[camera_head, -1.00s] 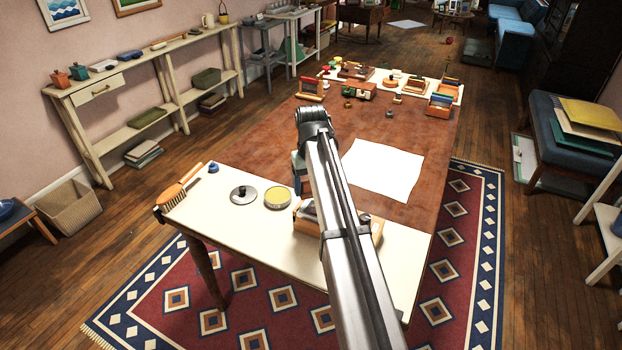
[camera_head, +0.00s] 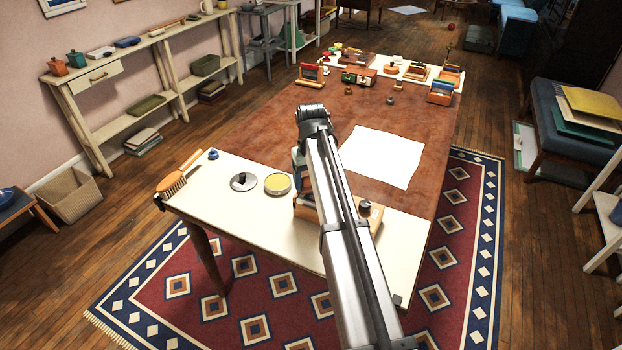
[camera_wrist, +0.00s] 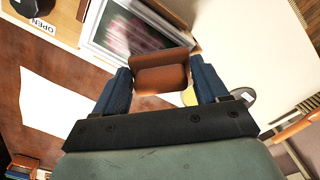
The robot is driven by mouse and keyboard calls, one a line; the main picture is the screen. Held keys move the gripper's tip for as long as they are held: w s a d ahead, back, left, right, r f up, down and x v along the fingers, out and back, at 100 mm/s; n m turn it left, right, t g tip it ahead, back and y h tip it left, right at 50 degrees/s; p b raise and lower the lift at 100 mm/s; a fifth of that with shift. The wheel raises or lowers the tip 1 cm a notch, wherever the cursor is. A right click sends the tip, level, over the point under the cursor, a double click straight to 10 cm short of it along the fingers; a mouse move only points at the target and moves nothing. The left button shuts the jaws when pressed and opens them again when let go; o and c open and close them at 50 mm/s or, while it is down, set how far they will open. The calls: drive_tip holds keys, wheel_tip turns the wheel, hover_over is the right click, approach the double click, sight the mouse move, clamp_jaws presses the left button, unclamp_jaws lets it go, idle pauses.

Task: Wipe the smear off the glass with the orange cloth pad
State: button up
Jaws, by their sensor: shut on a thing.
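My gripper (camera_wrist: 160,66) has two blue fingers and is shut on the orange-brown cloth pad (camera_wrist: 161,80) in the wrist view. Beyond the pad is a framed glass pane (camera_wrist: 108,20) with a pale grey rim. A blurred whitish and dark reddish patch (camera_wrist: 138,34) shows on or behind the glass; I cannot tell smear from reflection. The pad overlaps the pane's lower edge in the picture; contact is unclear. In the head view my arm hides the pad, the fingertips and most of the wooden case (camera_head: 372,214) on the cream table end.
A yellow tin (camera_head: 277,184), a dark-knobbed lid (camera_head: 243,182) and a brush (camera_head: 178,176) lie left of my arm. A white sheet (camera_head: 383,157) lies on the brown tabletop (camera_head: 275,130). Several small items stand at the far end. An OPEN label (camera_wrist: 38,22) is near the pane.

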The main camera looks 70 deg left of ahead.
drive_tip(key=shift+f, duration=0.7)
idle(0.3)
drive_tip(key=shift+d, duration=0.1)
drive_tip(key=shift+w+d+r, duration=0.1)
drive_tip(key=shift+w+d, duration=1.15)
drive_tip(key=shift+w, duration=0.05)
drive_tip(key=shift+w+d, duration=1.3)
drive_tip(key=shift+w, duration=0.05)
drive_tip(key=shift+s+a, duration=2.7)
